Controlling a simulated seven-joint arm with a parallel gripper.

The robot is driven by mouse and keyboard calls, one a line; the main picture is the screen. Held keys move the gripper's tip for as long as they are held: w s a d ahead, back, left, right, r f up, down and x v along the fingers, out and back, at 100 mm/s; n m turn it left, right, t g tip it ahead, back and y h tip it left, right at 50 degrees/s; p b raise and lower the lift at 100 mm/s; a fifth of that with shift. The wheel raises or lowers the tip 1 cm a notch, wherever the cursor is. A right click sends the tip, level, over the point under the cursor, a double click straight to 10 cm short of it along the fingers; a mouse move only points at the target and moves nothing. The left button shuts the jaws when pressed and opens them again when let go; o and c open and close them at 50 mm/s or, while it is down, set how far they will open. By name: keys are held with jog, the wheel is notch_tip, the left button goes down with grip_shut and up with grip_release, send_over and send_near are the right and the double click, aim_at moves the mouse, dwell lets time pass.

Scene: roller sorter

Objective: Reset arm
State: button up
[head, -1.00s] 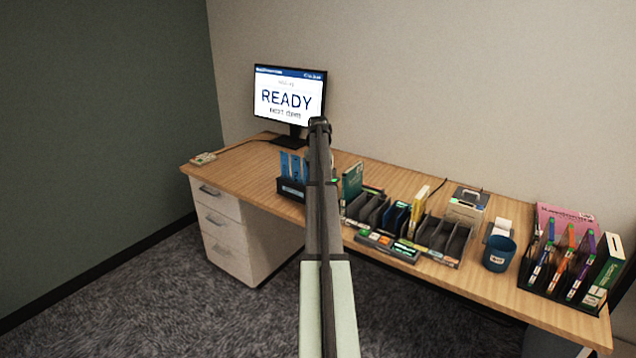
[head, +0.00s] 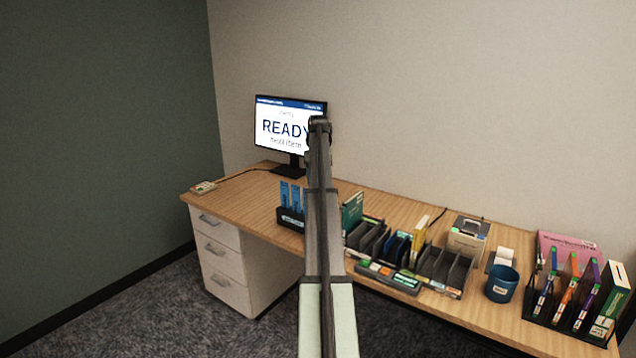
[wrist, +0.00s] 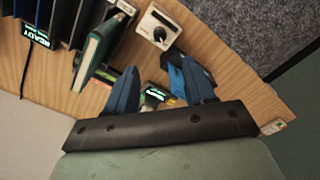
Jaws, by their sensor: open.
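My arm reaches up through the middle of the head view, in front of the desk (head: 400,211); my gripper's fingers are hidden there behind my arm. In the wrist view my gripper (wrist: 160,85) shows two blue fingers spread apart, with nothing between them but the desk and a small lit label beyond. The monitor (head: 275,128) reads READY, and my arm covers part of its right edge.
A black holder (head: 291,222) with blue items stands left of my arm. A dark slotted sorter (head: 440,266), a blue cup (head: 502,284) and a rack of coloured items (head: 566,322) line the right side. The desk's left end is mostly clear.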

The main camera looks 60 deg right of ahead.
jog(key=shift+f, duration=0.1)
dwell(0.3)
jog(key=w+a+f+n+g+y, duration=0.1)
jog(key=w+a+f+n, duration=0.15)
jog(key=a+f, duration=1.45)
jog(key=w+a+f+n+g, duration=0.1)
jog(key=w+a+f, duration=0.3)
jog(key=a+f, duration=1.25)
jog(key=s+a+f, duration=0.4)
jog(key=a+f, duration=0.7)
jog(key=f, duration=0.2)
jog(key=s+a+f+n+g, duration=0.1)
jog(key=s+a+f, duration=0.5)
jog(key=s+a, duration=0.3)
jog(key=s+a+f+n+g, duration=0.2)
jog(key=s+a+f, duration=0.45)
jog(key=a, duration=0.45)
jog(key=s+a+f, duration=0.1)
jog(key=s+a, duration=0.3)
jog(key=s, duration=0.3)
jog(key=s+a+f+n+g, duration=0.1)
jog(key=s+a, duration=0.3)
jog(key=s, duration=0.4)
jog(key=s+a+f+n+h, duration=0.1)
jog(key=s+a, duration=0.3)
jog(key=s, duration=0.4)
jog(key=shift+s+f+g, duration=0.15)
jog(key=shift+s+g, duration=0.05)
jog(key=shift+g, duration=0.2)
